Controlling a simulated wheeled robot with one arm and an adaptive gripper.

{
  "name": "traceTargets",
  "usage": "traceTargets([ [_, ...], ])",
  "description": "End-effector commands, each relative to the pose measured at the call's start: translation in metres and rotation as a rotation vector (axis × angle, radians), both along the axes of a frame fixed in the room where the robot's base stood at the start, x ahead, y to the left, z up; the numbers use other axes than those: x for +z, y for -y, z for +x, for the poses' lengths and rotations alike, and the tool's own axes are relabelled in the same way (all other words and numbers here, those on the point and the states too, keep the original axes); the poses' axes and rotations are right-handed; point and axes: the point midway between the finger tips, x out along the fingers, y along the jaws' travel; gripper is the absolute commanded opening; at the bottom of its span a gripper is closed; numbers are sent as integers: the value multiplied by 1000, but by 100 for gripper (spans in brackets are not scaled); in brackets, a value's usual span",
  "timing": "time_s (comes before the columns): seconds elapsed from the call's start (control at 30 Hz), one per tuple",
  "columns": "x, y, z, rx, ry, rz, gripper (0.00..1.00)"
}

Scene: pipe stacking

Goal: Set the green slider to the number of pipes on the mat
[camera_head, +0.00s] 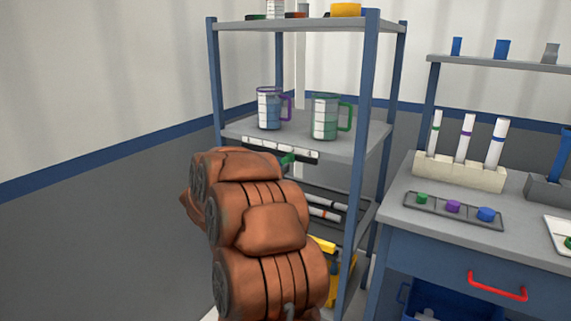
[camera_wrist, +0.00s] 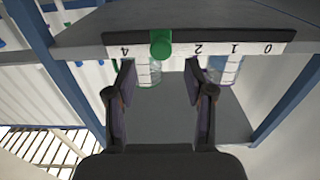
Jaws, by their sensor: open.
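The green slider (camera_wrist: 161,44) sits on a white scale strip (camera_wrist: 222,48) along the front edge of a shelf. In the wrist view the strip reads upside down, and the slider covers the place between 4 and 2. The slider (camera_head: 287,160) also shows in the head view, partly behind my arm. My gripper (camera_wrist: 160,70) is open and empty, its fingertips on either side of the slider and apart from it. In the head view my arm hides the gripper. No mat with pipes can be made out for certain.
A purple-handled jug (camera_head: 269,108) and a green-handled jug (camera_head: 325,117) stand on the shelf above the strip. White banded pipes (camera_head: 325,214) lie on a lower shelf. A bench (camera_head: 400,210) at right holds a pipe rack (camera_head: 458,171) and a tray of coloured caps (camera_head: 479,220).

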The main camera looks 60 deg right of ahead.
Motion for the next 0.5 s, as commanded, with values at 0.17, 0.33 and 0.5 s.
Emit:
traceTargets([
  [0.17, -1, 27, 0, 0, 0, 2, 53],
  [0.33, -1, 49, 2, 2, 0, 2, 53],
  [0.5, -2, 59, 3, 4, -1, 3, 53],
])
